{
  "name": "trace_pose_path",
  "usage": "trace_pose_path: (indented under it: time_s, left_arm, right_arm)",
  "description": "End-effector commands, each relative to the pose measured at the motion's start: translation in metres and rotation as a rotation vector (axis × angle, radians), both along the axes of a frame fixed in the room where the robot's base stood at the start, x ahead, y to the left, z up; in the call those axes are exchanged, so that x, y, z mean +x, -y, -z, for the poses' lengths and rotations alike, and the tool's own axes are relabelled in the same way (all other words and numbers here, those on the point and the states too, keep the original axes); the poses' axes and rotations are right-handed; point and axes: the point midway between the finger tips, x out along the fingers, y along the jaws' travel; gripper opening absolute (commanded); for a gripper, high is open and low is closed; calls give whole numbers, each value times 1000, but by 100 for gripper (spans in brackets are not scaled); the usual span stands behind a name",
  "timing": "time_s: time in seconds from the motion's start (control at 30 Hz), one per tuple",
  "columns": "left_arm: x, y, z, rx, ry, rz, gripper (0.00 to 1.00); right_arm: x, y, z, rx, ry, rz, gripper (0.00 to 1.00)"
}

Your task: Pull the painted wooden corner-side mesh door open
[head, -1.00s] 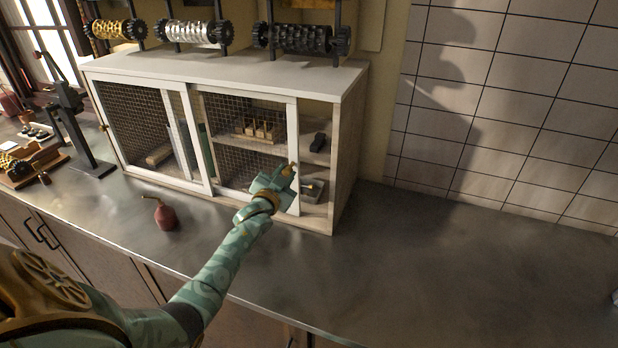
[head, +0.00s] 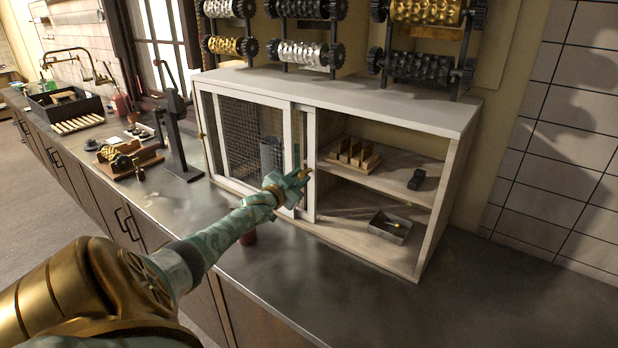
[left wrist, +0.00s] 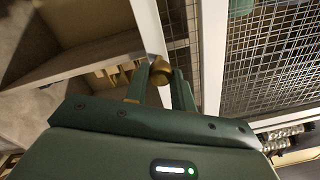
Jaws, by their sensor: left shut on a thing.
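The corner-side mesh door (head: 309,135) is a white-framed sliding panel in the cabinet front. It stands slid to the left, mostly overlapping the other mesh door (head: 238,135), and the right part of the cabinet is uncovered. My left gripper (head: 303,176) is shut on the brass knob (left wrist: 160,72) at the door's right edge stile. The knob shows between the fingers in the left wrist view, in front of the white stile (left wrist: 148,25). The gripper hides part of the stile in the head view. My right gripper is not in view.
The uncovered side shows a wooden block rack (head: 354,154), a dark small object (head: 417,180) and a grey tray (head: 390,228) on shelves. Patterned rollers (head: 425,68) hang above. The counter at right is clear.

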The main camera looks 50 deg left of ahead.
Motion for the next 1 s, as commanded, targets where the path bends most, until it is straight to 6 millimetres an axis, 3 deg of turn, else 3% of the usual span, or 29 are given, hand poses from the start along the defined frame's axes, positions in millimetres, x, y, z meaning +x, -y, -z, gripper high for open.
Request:
trace_pose_path:
  time_s: [0.43, 0.47, 0.5, 0.53, 0.83, 1.0]
  left_arm:
    - [-1, -5, 1, 1, -3, -1, 0]
    - [-1, -5, 1, 1, -3, -1, 30]
    - [-1, -5, 1, 1, -4, 0, 42]
    - [-1, -5, 1, 1, -4, 0, 47]
    - [-2, -4, 1, 0, -2, 0, 47]
    - [-16, 1, 0, -1, -3, 3, 47]
  right_arm:
    - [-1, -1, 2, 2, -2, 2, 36]
    - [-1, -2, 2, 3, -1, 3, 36]
    - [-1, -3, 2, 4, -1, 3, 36]
    - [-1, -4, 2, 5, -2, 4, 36]
    - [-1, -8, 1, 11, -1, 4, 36]
    - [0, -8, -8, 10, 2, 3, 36]
